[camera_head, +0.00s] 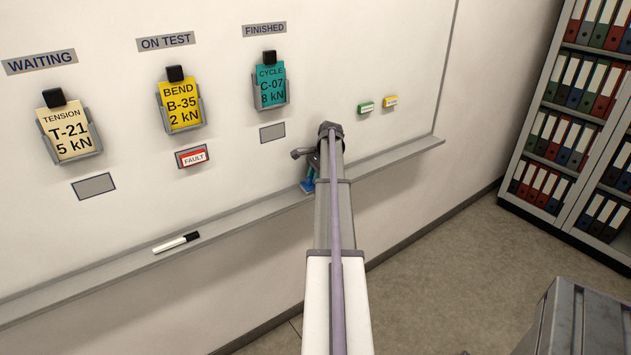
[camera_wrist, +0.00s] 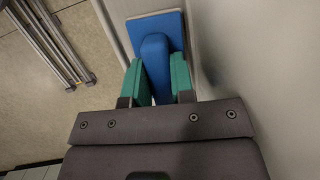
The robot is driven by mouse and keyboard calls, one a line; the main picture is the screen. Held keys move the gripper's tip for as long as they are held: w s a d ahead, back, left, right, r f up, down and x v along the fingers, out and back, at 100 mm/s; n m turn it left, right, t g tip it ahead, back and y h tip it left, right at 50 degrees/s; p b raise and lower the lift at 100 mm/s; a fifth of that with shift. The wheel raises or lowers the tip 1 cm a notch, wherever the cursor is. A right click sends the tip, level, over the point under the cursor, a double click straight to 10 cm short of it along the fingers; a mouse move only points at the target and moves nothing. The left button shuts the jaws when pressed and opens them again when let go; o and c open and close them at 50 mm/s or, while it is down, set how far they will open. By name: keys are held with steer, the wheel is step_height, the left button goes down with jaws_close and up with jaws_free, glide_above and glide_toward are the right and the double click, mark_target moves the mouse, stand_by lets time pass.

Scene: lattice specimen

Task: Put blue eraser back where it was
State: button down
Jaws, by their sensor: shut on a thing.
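The blue eraser (camera_wrist: 155,58) is between the two green finger pads of my gripper (camera_wrist: 155,84) in the wrist view. Its darker blue grip is clamped and its flat lighter blue plate shows beyond the fingertips, close to a pale surface. In the head view a small part of the blue eraser (camera_head: 308,186) shows left of my arm, by the whiteboard's ledge (camera_head: 240,214). My arm hides the rest of it. I cannot tell whether the eraser touches the ledge or the board.
A black-and-white marker (camera_head: 176,243) lies on the ledge to the left. Card holders, a red FAULT magnet (camera_head: 193,157) and green (camera_head: 365,107) and yellow (camera_head: 391,101) magnets are on the board. A binder shelf (camera_head: 570,120) stands right, and a metal stool (camera_head: 585,315) is at lower right.

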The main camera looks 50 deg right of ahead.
steer(key=shift+f, duration=0.1)
steer(key=c, duration=1)
jaws_free()
steer(key=shift+f, duration=0.1)
steer(key=p+v, duration=1)
steer(key=v, duration=0.1)
steer(key=shift+s, duration=0.1)
steer(key=shift+f, duration=0.1)
